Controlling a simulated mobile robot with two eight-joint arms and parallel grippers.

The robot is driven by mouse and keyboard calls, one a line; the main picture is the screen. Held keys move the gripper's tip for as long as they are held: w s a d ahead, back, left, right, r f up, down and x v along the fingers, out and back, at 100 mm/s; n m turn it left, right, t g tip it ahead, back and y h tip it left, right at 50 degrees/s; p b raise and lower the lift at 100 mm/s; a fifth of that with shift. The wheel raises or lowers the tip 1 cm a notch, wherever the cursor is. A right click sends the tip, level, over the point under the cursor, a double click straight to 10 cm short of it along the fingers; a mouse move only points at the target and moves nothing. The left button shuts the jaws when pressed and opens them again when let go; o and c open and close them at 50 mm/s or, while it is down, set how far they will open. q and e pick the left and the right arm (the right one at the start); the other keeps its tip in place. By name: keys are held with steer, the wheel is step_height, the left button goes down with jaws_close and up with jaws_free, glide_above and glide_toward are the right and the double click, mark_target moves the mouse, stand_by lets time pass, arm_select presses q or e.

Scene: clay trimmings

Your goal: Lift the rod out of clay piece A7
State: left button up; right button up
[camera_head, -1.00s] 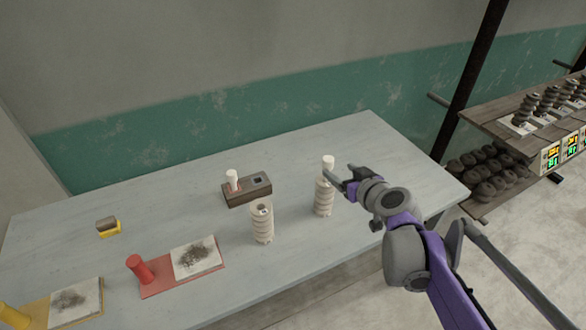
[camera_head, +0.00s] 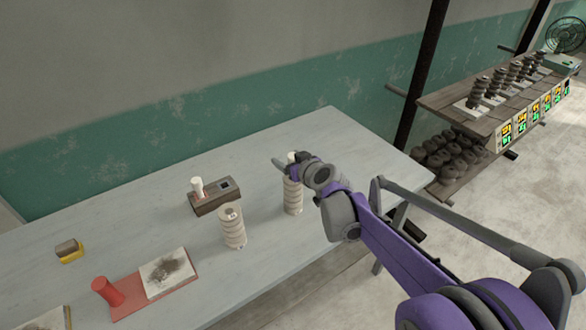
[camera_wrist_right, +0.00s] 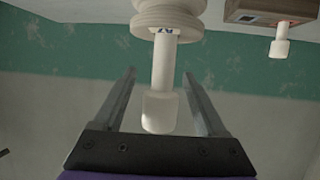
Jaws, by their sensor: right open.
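Clay piece A7 (camera_head: 292,197) is a pale ribbed column standing upright on the table. In the right wrist view, its ringed end (camera_wrist_right: 168,15) shows at the top with an A7 label. The pale rod (camera_wrist_right: 163,85) stands in it, with a thicker cap at its free end. My right gripper (camera_wrist_right: 159,76) is open, one finger on each side of the rod, with visible gaps to both. In the head view, my right gripper (camera_head: 281,166) is at the rod's top (camera_head: 292,156) and partly hides it. My left gripper is not in view.
Another ribbed clay column (camera_head: 232,228) stands left of A7. Behind it is a brown block (camera_head: 215,197) with a white peg. A red board (camera_head: 127,303) with a red cylinder and a yellow item (camera_head: 69,251) lie further left. A shelf (camera_head: 470,120) stands at right.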

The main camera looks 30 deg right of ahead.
jaws_close()
stand_by(0.3)
